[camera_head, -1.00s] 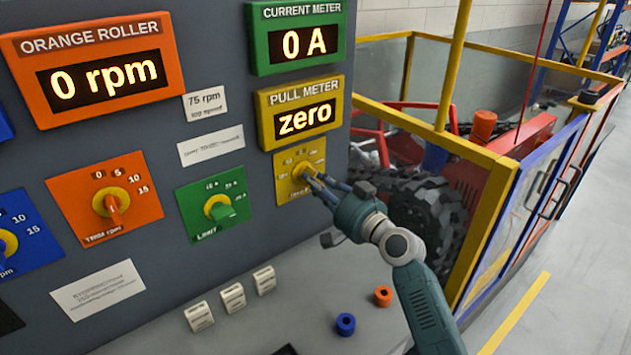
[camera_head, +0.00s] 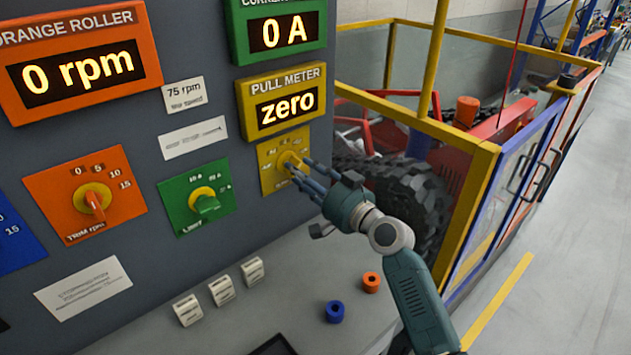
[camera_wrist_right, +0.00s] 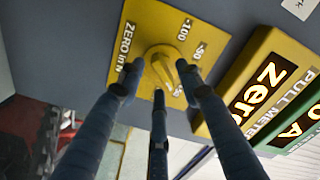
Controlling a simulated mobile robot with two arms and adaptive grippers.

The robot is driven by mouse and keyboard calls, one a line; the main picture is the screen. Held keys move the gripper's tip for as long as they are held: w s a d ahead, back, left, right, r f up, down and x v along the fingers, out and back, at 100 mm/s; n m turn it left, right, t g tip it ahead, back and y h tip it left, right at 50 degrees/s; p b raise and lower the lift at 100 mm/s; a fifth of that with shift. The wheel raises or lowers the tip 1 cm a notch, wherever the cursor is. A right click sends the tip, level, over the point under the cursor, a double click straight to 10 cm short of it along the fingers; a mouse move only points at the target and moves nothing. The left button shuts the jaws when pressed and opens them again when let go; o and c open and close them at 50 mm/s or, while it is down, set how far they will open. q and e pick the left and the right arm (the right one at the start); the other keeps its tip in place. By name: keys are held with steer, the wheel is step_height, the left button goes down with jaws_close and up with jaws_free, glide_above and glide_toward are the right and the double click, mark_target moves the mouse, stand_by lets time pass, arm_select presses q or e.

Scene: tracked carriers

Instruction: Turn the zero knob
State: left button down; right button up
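The yellow zero knob (camera_head: 288,159) sits on a yellow plate (camera_head: 266,155) below the pull meter (camera_head: 283,103), which reads "zero". My right gripper (camera_head: 297,170) is at this knob, with its fingers spread. In the right wrist view, the knob (camera_wrist_right: 160,58) shows between the three fingers of the gripper (camera_wrist_right: 160,84). Its pointer slants toward the lower right of that view, close to one fingertip. The fingers look apart from each other, and I cannot tell whether any touches the knob. The plate's label "ZERO in N" is readable there. My left gripper is out of view.
A yellow-framed fence (camera_head: 467,153) stands right.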

steer(key=v, duration=1.1)
steer(key=shift+s+d, duration=0.1)
steer(key=shift+s, duration=0.05)
